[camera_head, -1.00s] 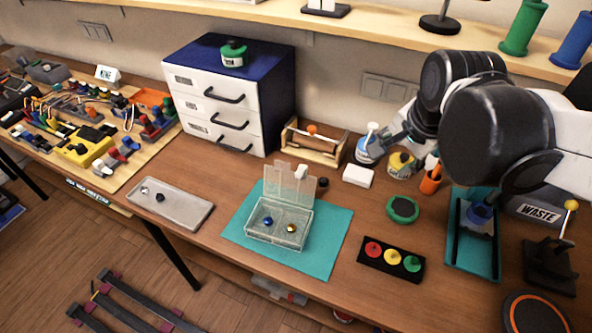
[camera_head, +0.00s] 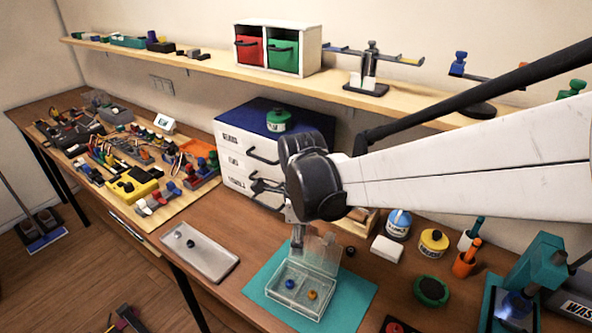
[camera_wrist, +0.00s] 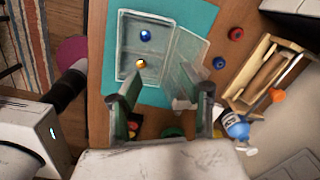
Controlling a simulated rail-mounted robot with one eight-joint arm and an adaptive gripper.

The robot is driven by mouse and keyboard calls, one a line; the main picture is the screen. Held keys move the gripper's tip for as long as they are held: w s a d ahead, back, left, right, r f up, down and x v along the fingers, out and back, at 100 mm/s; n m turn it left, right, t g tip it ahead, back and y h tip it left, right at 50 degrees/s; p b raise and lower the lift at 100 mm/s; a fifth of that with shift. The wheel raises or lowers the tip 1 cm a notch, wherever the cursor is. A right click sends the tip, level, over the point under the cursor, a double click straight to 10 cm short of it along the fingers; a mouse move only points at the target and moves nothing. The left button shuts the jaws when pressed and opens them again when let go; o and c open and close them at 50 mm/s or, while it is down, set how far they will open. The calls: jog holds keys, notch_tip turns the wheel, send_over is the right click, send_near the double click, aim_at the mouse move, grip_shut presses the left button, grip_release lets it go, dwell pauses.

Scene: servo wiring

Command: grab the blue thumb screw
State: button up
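The blue thumb screw (camera_head: 290,284) sits in one compartment of a clear box (camera_head: 284,308) with its hinged lid open. It also shows in the wrist view (camera_wrist: 146,36). A brass-coloured screw (camera_head: 312,295) lies in the other compartment and shows in the wrist view (camera_wrist: 139,63). My gripper (camera_head: 297,238) is above the rear of the box, near the raised lid (camera_head: 320,252). In the wrist view my gripper (camera_wrist: 163,93) has its two fingers wide apart with nothing between them, and the blue screw lies beyond the fingertips.
The box stands on a teal mat (camera_head: 258,284). A grey tray (camera_head: 212,262) lies to its left, with two small round parts. A white drawer cabinet (camera_head: 236,160) stands behind. A blue-capped bottle (camera_head: 398,226) and yellow jar (camera_head: 433,242) stand at right. A shelf (camera_head: 200,67) runs above.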

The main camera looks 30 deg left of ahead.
jog(key=s+a+f, duration=0.1)
jog(key=s+a, duration=0.1)
jog(key=s, duration=0.1)
jog(key=b, duration=0.5)
send_over(290, 280)
jog(key=f, duration=0.8)
jog(key=shift+a+f, duration=0.3)
jog(key=shift+a, duration=0.1)
jog(key=shift+d+f+b, duration=0.15)
jog(key=shift+f+b, duration=0.4)
jog(key=shift+f, duration=0.75)
jog(key=shift+d+f+b, duration=0.15)
jog(key=shift+f+b, duration=0.35)
jog(key=shift+f, duration=0.8)
jog(key=shift+c, duration=0.3)
grip_shut()
jog(key=shift+r, duration=0.1)
